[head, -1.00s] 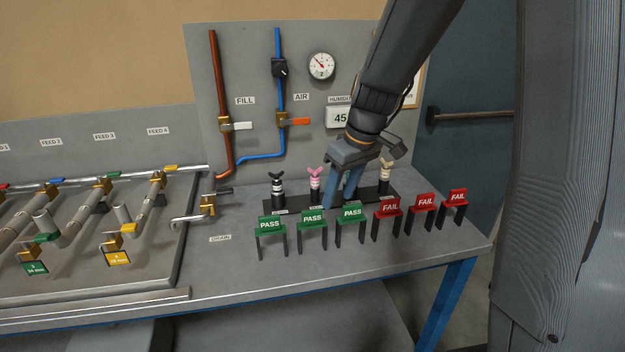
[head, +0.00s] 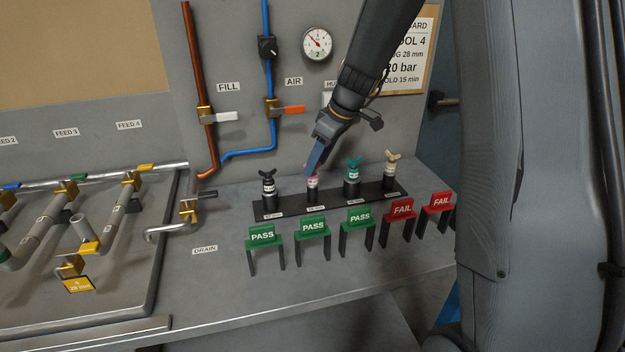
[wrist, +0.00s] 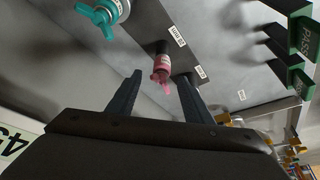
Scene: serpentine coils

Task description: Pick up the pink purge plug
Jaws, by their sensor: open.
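The pink purge plug (head: 312,189) stands upright in the black rack (head: 333,205), second from the left. Its winged top is partly hidden by my gripper (head: 309,170) in the head view. In the wrist view the pink plug (wrist: 162,72) lies between and beyond the two spread fingertips of my gripper (wrist: 160,77). The jaws are open and hold nothing. I cannot tell whether a finger touches the plug.
A black plug (head: 269,187) stands left of the pink one. A teal plug (head: 352,176) and a beige plug (head: 391,170) stand to its right. Green PASS tags (head: 312,227) and red FAIL tags (head: 402,209) stand in front. The bench front is clear.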

